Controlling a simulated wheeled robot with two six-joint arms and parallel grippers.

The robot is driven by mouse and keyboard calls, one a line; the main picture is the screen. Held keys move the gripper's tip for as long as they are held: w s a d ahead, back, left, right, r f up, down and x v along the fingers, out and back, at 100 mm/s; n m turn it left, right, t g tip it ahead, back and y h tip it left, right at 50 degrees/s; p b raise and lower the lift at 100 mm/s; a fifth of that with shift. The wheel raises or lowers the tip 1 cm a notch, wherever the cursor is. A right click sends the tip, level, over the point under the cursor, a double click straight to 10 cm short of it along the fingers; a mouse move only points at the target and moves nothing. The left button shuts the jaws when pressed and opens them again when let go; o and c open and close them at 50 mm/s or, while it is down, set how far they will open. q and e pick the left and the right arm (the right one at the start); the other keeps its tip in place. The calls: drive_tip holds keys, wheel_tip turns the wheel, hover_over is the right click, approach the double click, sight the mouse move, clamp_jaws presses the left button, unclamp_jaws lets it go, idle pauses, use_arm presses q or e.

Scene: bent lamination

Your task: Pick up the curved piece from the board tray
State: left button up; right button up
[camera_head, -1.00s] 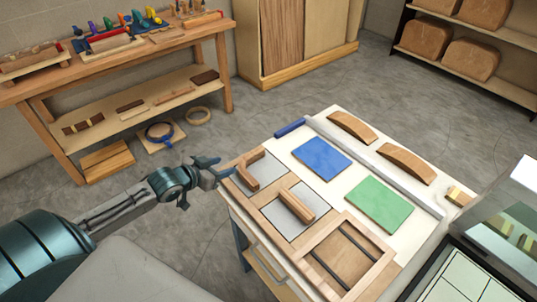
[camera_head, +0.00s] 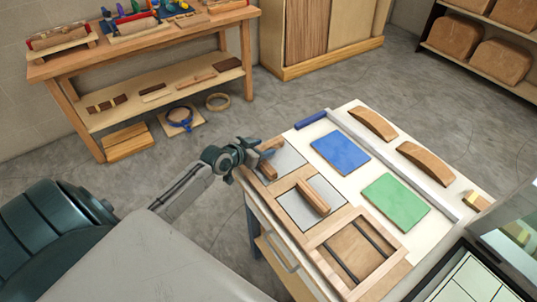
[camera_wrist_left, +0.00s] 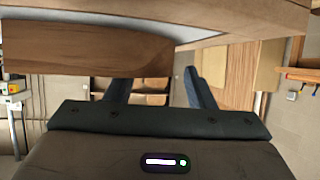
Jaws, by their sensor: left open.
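Two brown curved pieces, one farther back (camera_head: 372,125) and one nearer (camera_head: 426,166), lie along the far side of the worktable in the head view. A wooden tray (camera_head: 330,225) on the near side has grey panels. One short wooden block (camera_head: 313,197) rests on a panel; another block (camera_head: 266,170) is partly hidden by my left gripper (camera_head: 260,153). My left gripper is open at that block, at the tray's left end. In the left wrist view, a wooden piece (camera_wrist_left: 90,55) is close above and beside the open fingers (camera_wrist_left: 160,90). Contact cannot be told.
A blue sheet (camera_head: 340,153) and a green sheet (camera_head: 395,202) lie flat mid-table. A grey rail (camera_head: 400,165) runs between them and the curved pieces. An open slotted tray section (camera_head: 357,252) is at the front. A workbench (camera_head: 150,55) stands at the back left.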

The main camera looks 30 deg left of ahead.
use_arm(q)
drive_tip(key=shift+w+f, duration=0.15)
drive_tip(key=shift+w, duration=0.1)
drive_tip(key=shift+s, duration=0.1)
drive_tip(key=c, duration=1.1)
drive_tip(key=shift+o, duration=0.2)
